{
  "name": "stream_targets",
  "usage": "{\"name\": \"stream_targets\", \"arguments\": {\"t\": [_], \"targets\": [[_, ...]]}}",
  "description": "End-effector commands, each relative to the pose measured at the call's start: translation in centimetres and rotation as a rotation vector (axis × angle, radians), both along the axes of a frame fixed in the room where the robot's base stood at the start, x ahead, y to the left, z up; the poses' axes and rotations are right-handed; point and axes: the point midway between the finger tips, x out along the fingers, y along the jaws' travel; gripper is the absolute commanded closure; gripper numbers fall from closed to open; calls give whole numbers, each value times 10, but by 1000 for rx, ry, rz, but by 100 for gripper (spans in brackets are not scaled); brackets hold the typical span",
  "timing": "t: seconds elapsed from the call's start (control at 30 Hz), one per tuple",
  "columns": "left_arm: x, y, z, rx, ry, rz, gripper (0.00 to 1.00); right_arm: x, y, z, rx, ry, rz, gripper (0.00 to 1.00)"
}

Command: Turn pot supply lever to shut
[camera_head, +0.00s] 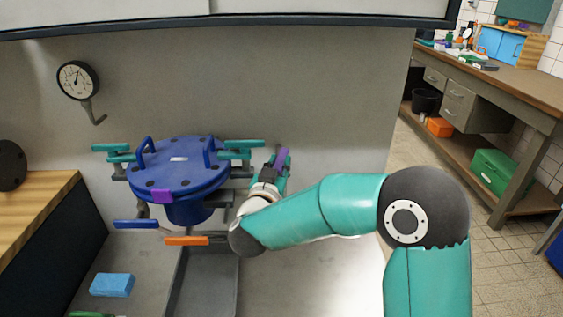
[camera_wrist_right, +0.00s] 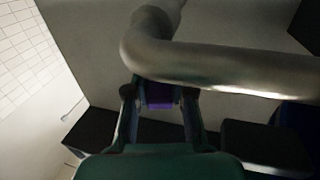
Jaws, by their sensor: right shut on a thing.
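The blue pot (camera_head: 178,168) with its bolted lid stands left of centre in the head view. A purple lever (camera_head: 284,156) sits to its right, partly hidden by my right gripper (camera_head: 275,166). In the right wrist view, my right gripper's fingers (camera_wrist_right: 160,98) stand on both sides of the purple lever (camera_wrist_right: 160,94), shut on it, below a thick grey pipe (camera_wrist_right: 210,62). I cannot tell from the labels which lever is the pot supply. My left gripper is not in view.
Teal levers (camera_head: 241,144) flank the pot. A blue lever (camera_head: 136,224) and an orange lever (camera_head: 186,241) sit in front, close to my right arm. A gauge (camera_head: 77,80) hangs on the back wall. A blue sponge-like block (camera_head: 112,285) lies at the lower left.

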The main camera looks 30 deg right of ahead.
Motion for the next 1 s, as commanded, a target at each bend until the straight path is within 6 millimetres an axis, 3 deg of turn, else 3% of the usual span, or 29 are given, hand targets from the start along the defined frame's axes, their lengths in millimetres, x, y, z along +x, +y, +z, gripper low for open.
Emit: {"name": "stream_targets", "arguments": {"t": [0.23, 0.27, 0.4, 0.77, 1.0], "targets": [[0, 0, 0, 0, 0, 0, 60, 0, -1, 1, -2, -3, -3, 100], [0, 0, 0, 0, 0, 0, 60, 0, -1, 1, -2, -3, -3, 72], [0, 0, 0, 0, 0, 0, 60, 0, -1, 1, -1, -2, -2, 52], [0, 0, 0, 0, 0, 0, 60, -2, 2, 0, -1, -1, 1, 52], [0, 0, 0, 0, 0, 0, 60, -19, 21, 0, -1, 0, 4, 52]]}}
